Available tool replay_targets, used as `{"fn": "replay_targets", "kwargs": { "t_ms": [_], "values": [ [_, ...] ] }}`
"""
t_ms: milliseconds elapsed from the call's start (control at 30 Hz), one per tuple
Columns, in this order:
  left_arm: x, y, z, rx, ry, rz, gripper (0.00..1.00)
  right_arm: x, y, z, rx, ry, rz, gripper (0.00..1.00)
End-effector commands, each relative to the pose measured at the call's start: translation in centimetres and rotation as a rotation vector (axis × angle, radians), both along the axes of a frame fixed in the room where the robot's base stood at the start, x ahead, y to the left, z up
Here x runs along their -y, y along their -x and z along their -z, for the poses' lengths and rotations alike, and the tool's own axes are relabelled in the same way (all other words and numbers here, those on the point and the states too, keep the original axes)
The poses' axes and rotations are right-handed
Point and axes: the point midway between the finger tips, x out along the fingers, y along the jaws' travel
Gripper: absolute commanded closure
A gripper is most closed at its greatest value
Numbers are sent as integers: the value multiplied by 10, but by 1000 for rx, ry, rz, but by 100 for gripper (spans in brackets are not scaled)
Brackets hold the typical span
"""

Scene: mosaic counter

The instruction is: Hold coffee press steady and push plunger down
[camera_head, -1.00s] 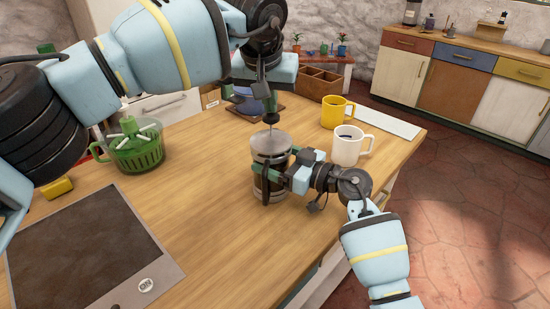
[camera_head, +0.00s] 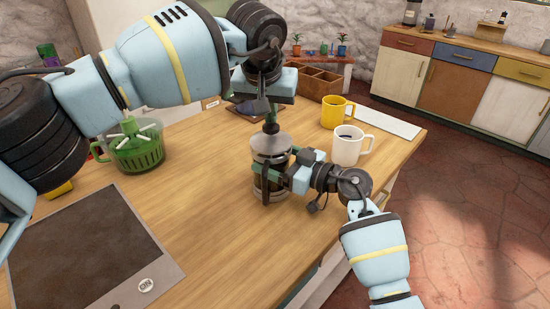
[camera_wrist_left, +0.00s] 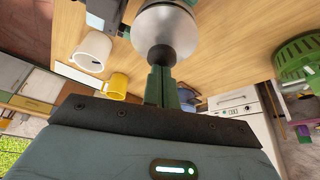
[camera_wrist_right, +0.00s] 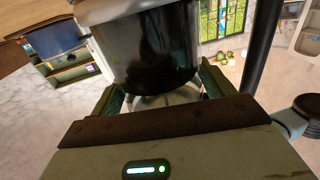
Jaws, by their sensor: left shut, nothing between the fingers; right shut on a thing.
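The coffee press (camera_head: 262,188) stands upright on the wooden counter, with dark contents and a silver lid (camera_head: 269,147). The dark plunger knob (camera_head: 271,128) is close above the lid; both also show in the left wrist view, the lid (camera_wrist_left: 167,28) and knob (camera_wrist_left: 162,57). My left gripper (camera_head: 271,116) is shut and empty, pointing down with its fingertips at the top of the knob. My right gripper (camera_head: 270,171) is shut around the press body, which fills the space between its fingers in the right wrist view (camera_wrist_right: 150,50).
A white mug (camera_head: 347,151) and a yellow mug (camera_head: 333,112) stand right of the press. A green basket-like container (camera_head: 138,155) is at the left. A dark cooktop panel (camera_head: 85,250) lies in front left. The counter between is clear.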

Motion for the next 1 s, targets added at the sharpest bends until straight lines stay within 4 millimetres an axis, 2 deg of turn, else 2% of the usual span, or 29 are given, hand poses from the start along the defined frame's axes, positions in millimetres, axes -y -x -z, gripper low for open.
{"fn": "replay_targets", "kwargs": {
  "t_ms": [133, 533, 1000],
  "values": [
    [0, 0, 6, -2, -1, 1, 100, 0, 0, 1, 0, 2, -1, 76],
    [0, 0, 3, -1, 0, 0, 100, 0, 0, 1, 0, 2, -1, 76],
    [0, 0, -35, 1, 0, -1, 100, 0, 0, 1, -1, 2, 0, 76]
  ]
}}
